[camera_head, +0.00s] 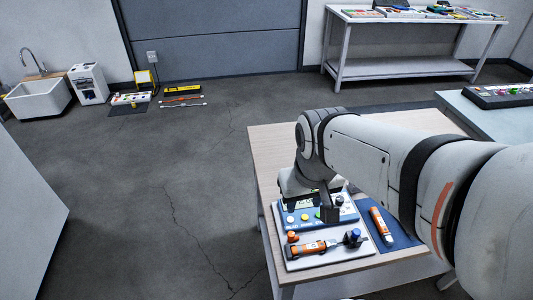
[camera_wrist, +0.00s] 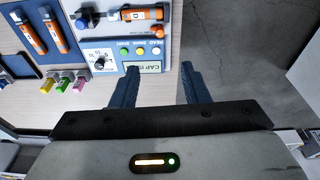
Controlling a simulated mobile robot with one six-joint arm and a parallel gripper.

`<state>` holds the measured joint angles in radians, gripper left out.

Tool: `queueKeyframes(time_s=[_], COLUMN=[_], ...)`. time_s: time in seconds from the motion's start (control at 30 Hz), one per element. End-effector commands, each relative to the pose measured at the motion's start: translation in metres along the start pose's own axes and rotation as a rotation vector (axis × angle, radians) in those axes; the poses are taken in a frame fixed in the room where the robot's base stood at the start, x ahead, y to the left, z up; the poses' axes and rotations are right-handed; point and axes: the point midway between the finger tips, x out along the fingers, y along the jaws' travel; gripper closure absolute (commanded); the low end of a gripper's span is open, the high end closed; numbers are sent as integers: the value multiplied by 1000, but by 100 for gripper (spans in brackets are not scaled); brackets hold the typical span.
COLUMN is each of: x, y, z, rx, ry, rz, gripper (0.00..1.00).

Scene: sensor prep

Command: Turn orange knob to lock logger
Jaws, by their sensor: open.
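The orange knob (camera_head: 292,237) sits at the left end of a pale tray (camera_head: 335,262) on the table in the head view. An orange and white logger (camera_head: 312,248) lies across this tray, its left end just below the knob; it also shows in the wrist view (camera_wrist: 124,16). A dark blue knob (camera_head: 353,237) stands at the tray's right end. My gripper (camera_wrist: 158,78) is open with nothing between its fingers. It hangs over the blue control panel (camera_head: 307,216), behind the tray and apart from the orange knob. My wrist hides part of the panel.
The panel has coloured buttons, a dial (camera_wrist: 101,60) and a label display (camera_wrist: 146,67). The table's left edge is close to the tray.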

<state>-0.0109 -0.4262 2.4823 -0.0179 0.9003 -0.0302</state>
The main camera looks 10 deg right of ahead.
Motion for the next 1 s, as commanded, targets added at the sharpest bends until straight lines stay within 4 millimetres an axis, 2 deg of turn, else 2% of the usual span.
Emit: queueKeyframes(time_s=[0.17, 0.3, 0.5, 0.7, 1.0], x=[26, 57, 106, 140, 168], y=[1, -5, -16, -22, -20], z=[-23, -41, -58, -63, -55], rx=[-157, -326, -553, -698, -743], ry=[-133, -257, -416, -515, -548], rz=[26, 45, 56, 57, 56], gripper=[59, 59, 59, 59, 59])
